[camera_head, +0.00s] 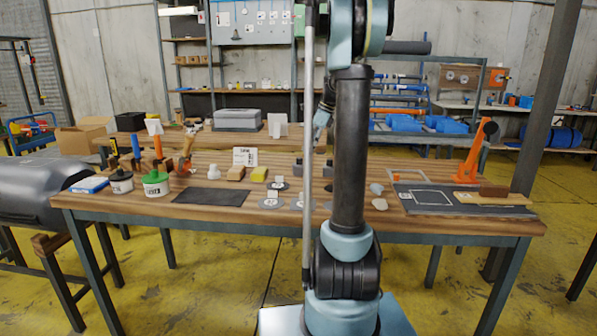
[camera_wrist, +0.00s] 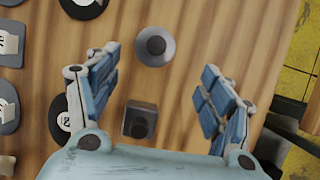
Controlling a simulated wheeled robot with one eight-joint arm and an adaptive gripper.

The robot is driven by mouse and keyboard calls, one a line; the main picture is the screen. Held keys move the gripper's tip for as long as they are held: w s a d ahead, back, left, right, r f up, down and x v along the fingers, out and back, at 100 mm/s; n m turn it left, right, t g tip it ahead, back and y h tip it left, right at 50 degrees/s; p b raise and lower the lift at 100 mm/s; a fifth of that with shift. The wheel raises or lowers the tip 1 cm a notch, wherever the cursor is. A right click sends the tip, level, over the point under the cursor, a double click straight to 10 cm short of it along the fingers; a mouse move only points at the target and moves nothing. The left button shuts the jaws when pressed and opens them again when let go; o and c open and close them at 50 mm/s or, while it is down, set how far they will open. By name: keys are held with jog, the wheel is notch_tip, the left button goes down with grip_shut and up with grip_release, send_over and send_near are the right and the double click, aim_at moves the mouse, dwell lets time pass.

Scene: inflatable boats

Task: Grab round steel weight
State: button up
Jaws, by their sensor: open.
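A round grey steel weight (camera_wrist: 155,46) with a dark knob on top stands upright on the wooden table in the wrist view. A darker square weight (camera_wrist: 140,120) with a round knob stands closer to my palm. My gripper (camera_wrist: 162,63) is open, with its blue-padded fingers spread to the left and right. The round weight lies between the fingertip lines, towards the far end of the fingers, with no visible contact. In the head view my arm hides most of my gripper and I cannot clearly tell the round weight there.
Dark discs with pale labels (camera_wrist: 62,118) lie left of my gripper. The table edge and yellow floor (camera_wrist: 300,40) are at right. In the head view, a black mat (camera_head: 211,197), a green-labelled can (camera_head: 155,185) and an orange stand (camera_head: 474,153) are on the table.

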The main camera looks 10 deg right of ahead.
aim_at(299, 164)
jog(key=x, duration=0.4)
jog(key=shift+f, duration=0.15)
jog(key=a+f, duration=0.2)
jog(key=f, duration=0.1)
jog(key=shift+s+a+f, duration=0.1)
jog(key=shift+a+f, duration=0.1)
jog(key=shift+f, duration=0.15)
jog(key=shift+a+f, duration=0.2)
jog(key=shift+f, duration=0.35)
jog(key=shift+c, duration=0.4)
grip_shut()
